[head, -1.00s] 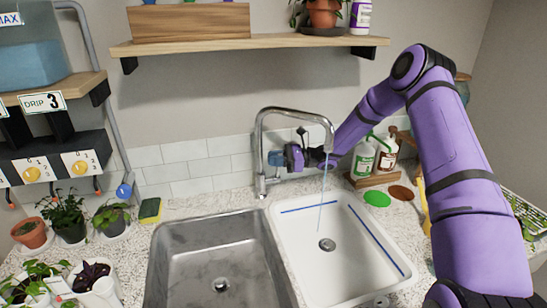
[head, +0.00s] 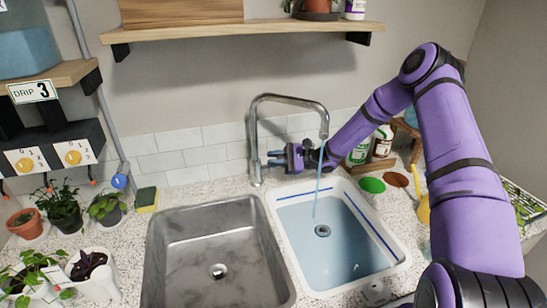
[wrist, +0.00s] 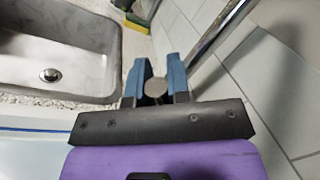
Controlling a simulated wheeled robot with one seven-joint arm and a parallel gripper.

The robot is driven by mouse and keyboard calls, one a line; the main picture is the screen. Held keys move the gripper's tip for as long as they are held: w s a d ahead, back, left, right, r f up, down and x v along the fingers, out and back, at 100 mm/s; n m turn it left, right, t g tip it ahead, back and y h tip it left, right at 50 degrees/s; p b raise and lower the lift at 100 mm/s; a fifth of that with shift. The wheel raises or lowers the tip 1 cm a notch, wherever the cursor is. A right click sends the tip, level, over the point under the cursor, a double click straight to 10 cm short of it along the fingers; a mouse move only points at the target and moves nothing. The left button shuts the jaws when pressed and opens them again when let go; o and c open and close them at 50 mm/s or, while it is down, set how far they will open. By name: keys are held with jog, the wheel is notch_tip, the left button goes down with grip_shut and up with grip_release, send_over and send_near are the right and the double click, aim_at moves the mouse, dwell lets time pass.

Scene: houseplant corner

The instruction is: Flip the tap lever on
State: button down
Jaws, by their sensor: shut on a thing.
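The chrome tap (head: 254,140) stands behind the two sinks, its spout arching over the white right basin (head: 277,222). A blue stream of water (head: 318,190) runs from the spout into this basin, where bluish water (head: 345,235) covers the floor. My gripper (head: 275,158) is beside the tap's upright, coming in from the right. In the wrist view its blue fingers (wrist: 155,85) sit on both sides of a round grey end, apparently the tap lever (wrist: 156,87). The rest of the lever is mostly hidden by my gripper.
The left steel sink (head: 165,235) is empty. A sponge (head: 146,198) and potted plants (head: 62,210) stand at the left. Bottles (head: 381,143) stand behind my arm at the right. A wooden shelf (head: 225,38) hangs above the tap.

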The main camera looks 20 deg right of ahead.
jog(key=shift+f, duration=0.1)
jog(key=c, duration=1.1)
grip_release()
jog(key=d, duration=0.3)
jog(key=s+d+f, duration=0.1)
jog(key=d, duration=0.6)
jog(key=shift+s+d+f, duration=0.15)
jog(key=shift+s+d, duration=0.2)
